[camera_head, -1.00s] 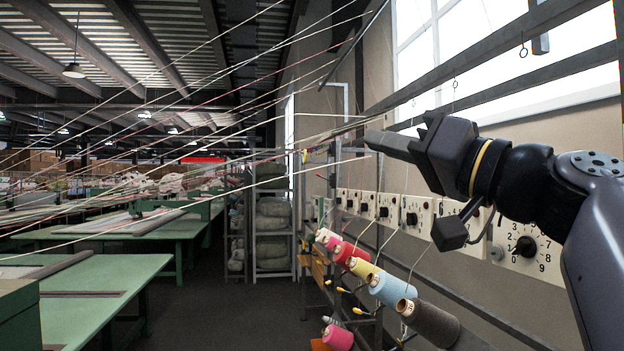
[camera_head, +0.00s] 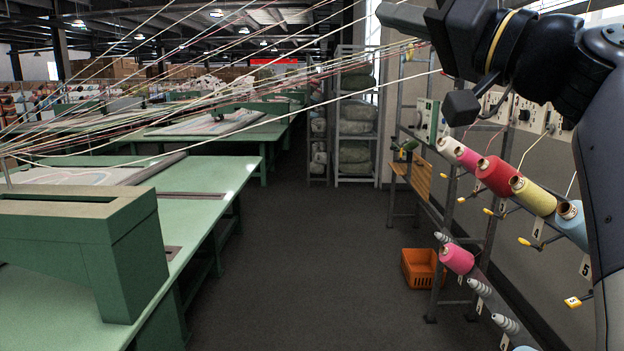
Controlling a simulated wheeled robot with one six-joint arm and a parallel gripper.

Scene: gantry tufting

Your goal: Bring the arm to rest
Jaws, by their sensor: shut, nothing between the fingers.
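My gripper (camera_head: 390,16) is at the upper right, at the end of my dark arm, pointing left. Its fingers are shut and nothing shows between them. It is raised in front of the creel rack, and its fingertips lie close to the top edge of the picture. Several thin yarn strands (camera_head: 300,72) run across the view and pass below and behind it. I cannot tell whether any strand touches the gripper.
Yarn cones, such as a red one (camera_head: 497,176) and a yellow one (camera_head: 533,196), sit on the rack at right. An orange crate (camera_head: 423,268) stands on the floor. A green table (camera_head: 215,185) fills the left. The dark floor between is clear.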

